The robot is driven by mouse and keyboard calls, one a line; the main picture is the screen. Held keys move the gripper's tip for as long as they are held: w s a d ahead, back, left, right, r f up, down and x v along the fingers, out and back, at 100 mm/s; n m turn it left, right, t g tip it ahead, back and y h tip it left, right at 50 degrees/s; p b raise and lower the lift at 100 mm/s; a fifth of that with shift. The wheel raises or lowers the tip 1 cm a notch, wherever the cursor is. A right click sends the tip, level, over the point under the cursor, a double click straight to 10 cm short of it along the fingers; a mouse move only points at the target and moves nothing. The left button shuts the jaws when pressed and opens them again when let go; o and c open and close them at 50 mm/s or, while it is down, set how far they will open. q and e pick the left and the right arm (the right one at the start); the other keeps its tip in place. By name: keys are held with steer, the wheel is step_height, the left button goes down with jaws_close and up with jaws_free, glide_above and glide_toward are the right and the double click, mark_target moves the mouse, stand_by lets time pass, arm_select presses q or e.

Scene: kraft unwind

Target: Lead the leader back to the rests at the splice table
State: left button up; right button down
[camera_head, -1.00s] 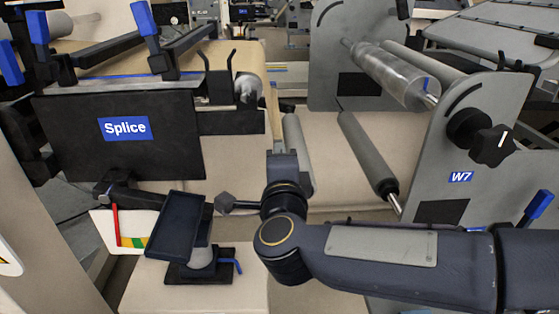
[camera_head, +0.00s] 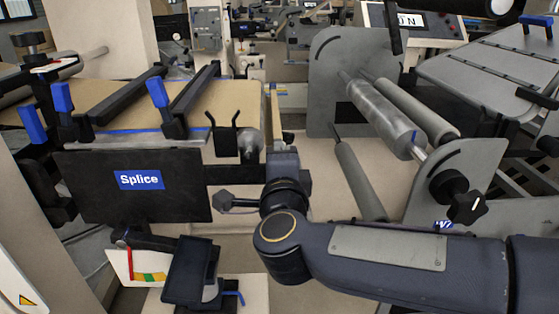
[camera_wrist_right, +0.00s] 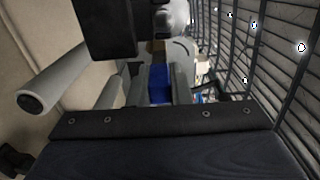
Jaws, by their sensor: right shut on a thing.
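The splice table (camera_head: 225,97) has a brown top with black clamp bars and blue handles. Its dark front panel carries a blue Splice sign (camera_head: 139,180). Black two-pronged rests (camera_head: 226,136) stand at its right end, beside a pale rounded roll end (camera_head: 249,143). My right gripper (camera_head: 284,163) is at the end of my right arm, just right of the rests and on the near side. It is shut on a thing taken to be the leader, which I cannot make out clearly. In the right wrist view, a black block and a blue part show. My left gripper is out of view.
Grey side plates, one marked W7 (camera_head: 443,225), hold a clear-wrapped roll (camera_head: 380,108) and grey rollers (camera_head: 360,180) on the right. A black tilted screen (camera_head: 190,270) stands low in front. A barred grey structure (camera_wrist_right: 265,75) fills the right of the wrist view.

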step_height(320, 180, up, 10)
steer(key=p, duration=0.7)
steer(key=shift+f, duration=0.2)
steer(key=shift+a, duration=0.1)
steer(key=shift+s+a+r+p, duration=0.15)
steer(key=shift+a+p, duration=0.15)
steer(key=shift+a, duration=0.6)
steer(key=shift+a+r+p, duration=0.2)
steer(key=shift+a+p, duration=0.15)
steer(key=shift+a, duration=0.5)
steer(key=shift+s+a+r+p, duration=0.15)
steer(key=shift+a+p, duration=0.15)
steer(key=shift+a, duration=0.6)
steer(key=a, duration=0.2)
steer(key=a+p, duration=0.1)
steer(key=a, duration=0.1)
steer(key=shift+s+a+r, duration=0.15)
steer(key=shift+a, duration=0.1)
